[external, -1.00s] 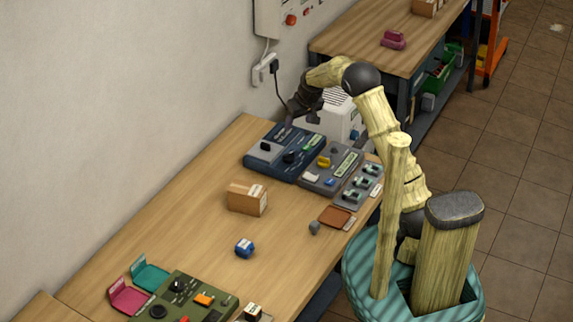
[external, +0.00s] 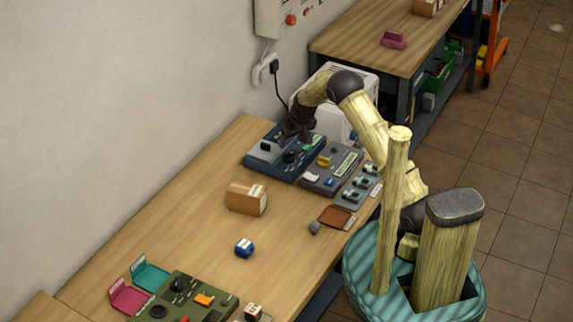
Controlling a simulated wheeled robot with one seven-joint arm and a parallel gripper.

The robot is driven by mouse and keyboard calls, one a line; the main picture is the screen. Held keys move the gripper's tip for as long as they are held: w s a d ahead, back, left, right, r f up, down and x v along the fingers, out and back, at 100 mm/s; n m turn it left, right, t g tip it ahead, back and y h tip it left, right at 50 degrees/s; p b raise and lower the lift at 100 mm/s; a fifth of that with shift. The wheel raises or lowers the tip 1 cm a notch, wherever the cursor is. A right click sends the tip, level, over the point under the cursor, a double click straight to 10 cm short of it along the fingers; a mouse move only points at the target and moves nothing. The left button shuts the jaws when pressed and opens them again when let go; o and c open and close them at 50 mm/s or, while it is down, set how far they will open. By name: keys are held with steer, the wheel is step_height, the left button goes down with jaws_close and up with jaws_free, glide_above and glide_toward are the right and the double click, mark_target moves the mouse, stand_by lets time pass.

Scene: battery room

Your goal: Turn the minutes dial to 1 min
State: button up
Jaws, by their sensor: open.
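A dark blue panel (external: 262,165) lies at the far end of the wooden bench. It carries a black knob (external: 266,147) on a light plate at its left and a round black dial (external: 290,158) near its middle. I cannot read the labels, so I cannot tell which is the minutes dial. My gripper (external: 288,137) is dark, points downward and is open over the back part of this panel. It is close above the panel, and I cannot tell whether it touches anything. It hides part of the panel's back.
Beside the blue panel are a grey panel (external: 318,184) with a yellow knob and a smaller switch panel (external: 349,197). A white machine (external: 326,118) stands behind my arm.

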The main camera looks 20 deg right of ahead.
mark_target(288, 154)
steer(key=p+x, duration=0.1)
steer(key=x, duration=0.5)
steer(key=shift+w+f, duration=0.2)
steer(key=shift+f, duration=0.1)
steer(key=c, duration=1)
steer(key=shift+m, duration=0.3)
steer(key=shift+a+m+h, duration=0.1)
steer(key=shift+m+h, duration=0.3)
steer(key=shift+m, duration=0.3)
steer(key=shift+m+h+p, duration=0.3)
steer(key=shift+m+h, duration=0.5)
steer(key=shift+m, duration=1.1)
